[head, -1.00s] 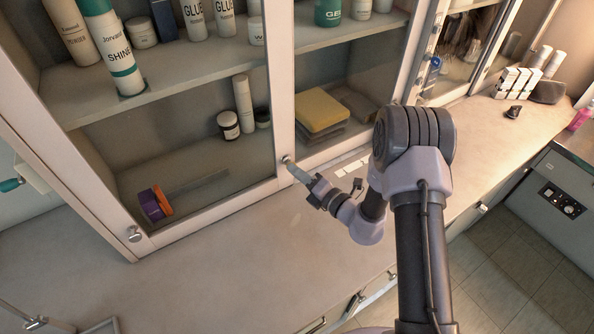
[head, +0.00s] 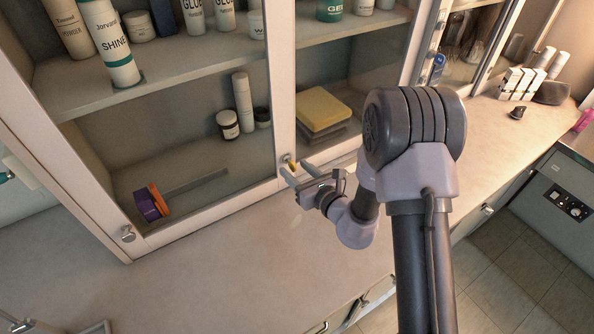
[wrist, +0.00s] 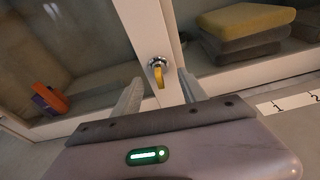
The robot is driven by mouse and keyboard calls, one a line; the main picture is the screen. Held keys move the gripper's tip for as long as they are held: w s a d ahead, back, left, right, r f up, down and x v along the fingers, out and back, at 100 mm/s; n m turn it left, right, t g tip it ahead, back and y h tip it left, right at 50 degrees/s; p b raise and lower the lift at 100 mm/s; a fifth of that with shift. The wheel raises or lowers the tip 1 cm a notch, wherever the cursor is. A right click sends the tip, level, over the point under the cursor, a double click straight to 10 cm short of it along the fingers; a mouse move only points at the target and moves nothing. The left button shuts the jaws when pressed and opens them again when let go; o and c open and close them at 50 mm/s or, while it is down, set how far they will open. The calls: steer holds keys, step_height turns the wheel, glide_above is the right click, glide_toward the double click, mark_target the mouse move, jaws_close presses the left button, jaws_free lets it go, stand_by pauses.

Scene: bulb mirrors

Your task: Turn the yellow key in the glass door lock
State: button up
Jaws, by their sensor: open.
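The yellow key (wrist: 158,76) sits in a round silver lock (wrist: 157,63) on the frame of the glass cabinet door in the wrist view. Its bow hangs below the lock face. In the head view the key (head: 292,166) is a small yellow spot beside my fingers. My gripper (wrist: 160,88) is open, with one finger on each side of the key and a gap on both sides. In the head view my gripper (head: 298,170) is at the lower part of the door frame. Nothing is held.
Behind the glass are folded yellow and grey cloths (head: 323,109), a purple and orange item (head: 152,203) and several bottles. A door knob (head: 128,234) is at the lower left. The counter (head: 235,255) in front is mostly clear.

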stand_by(0.4)
steer(key=v, duration=0.6)
steer(key=shift+b, duration=0.45)
